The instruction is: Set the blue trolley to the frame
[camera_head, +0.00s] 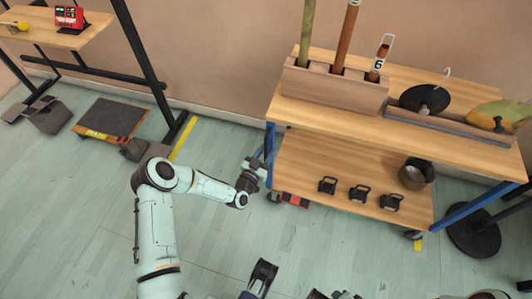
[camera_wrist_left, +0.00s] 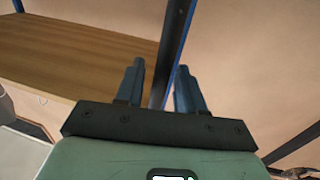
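The blue trolley (camera_head: 345,172) has two wooden decks and blue corner posts, and stands on castors at the right of the head view. My left gripper (camera_head: 262,165) is at its left end, by a blue post (camera_head: 270,150). In the left wrist view a dark upright post (camera_wrist_left: 172,50) passes between the two bluish fingers (camera_wrist_left: 160,75), with a gap visible on its left; contact on the right side is unclear. The black frame (camera_head: 140,50) stands at the left, apart from the trolley.
The upper deck carries a wooden box (camera_head: 333,86) with upright sticks, and a black disc (camera_head: 424,98). Black weights (camera_head: 360,193) and a metal bowl (camera_head: 412,176) are on the lower deck. Yellow tape (camera_head: 185,140) and a platform (camera_head: 110,118) lie left. Floor between is clear.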

